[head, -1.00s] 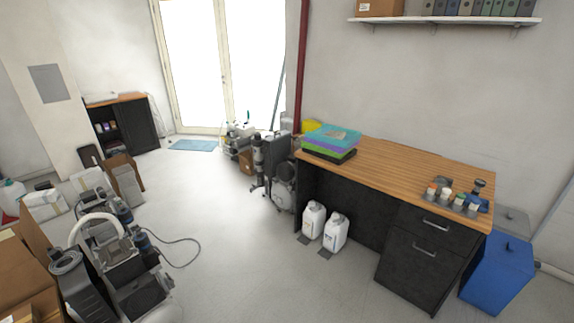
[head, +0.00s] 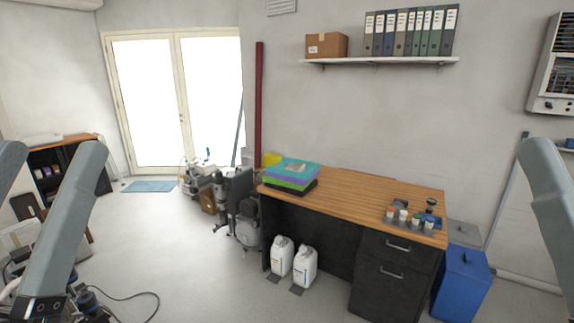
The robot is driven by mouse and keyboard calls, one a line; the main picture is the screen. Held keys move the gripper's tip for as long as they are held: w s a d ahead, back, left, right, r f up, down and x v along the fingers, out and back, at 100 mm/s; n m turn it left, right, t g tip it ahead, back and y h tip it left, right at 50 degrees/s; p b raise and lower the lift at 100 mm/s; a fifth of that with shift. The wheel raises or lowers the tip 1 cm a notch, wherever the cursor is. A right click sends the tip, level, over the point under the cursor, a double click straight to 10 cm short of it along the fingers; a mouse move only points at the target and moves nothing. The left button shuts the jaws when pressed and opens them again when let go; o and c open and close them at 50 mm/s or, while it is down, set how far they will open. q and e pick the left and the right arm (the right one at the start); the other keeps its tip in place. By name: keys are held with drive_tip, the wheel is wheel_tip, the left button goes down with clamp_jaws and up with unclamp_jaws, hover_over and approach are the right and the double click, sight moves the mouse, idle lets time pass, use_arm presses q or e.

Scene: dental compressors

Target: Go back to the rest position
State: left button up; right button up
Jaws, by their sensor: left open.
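My left arm comes in from the left as grey links that reach down to the lower left corner. My left gripper (head: 40,307) is at the bottom edge there, partly cut off by the frame, and it is open. I see nothing held in it. A grey link of my right arm shows at the right edge and runs out of the frame at the bottom; my right gripper is not in view. Both arms hang in front of the room, apart from the desk.
A wooden-topped desk (head: 350,188) stands at centre right, with coloured trays (head: 290,172) and small bottles on it. White jugs (head: 304,266) stand beneath it. A blue bin (head: 463,280) is at its right.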

use_arm(q)
wheel_tip(320, 180, up, 26)
drive_tip(key=s+p, duration=0.2)
drive_tip(key=p, duration=2.3)
drive_tip(key=shift+s+r+t, duration=0.15)
drive_tip(key=shift+s+t, duration=0.1)
drive_tip(key=shift+t, duration=0.05)
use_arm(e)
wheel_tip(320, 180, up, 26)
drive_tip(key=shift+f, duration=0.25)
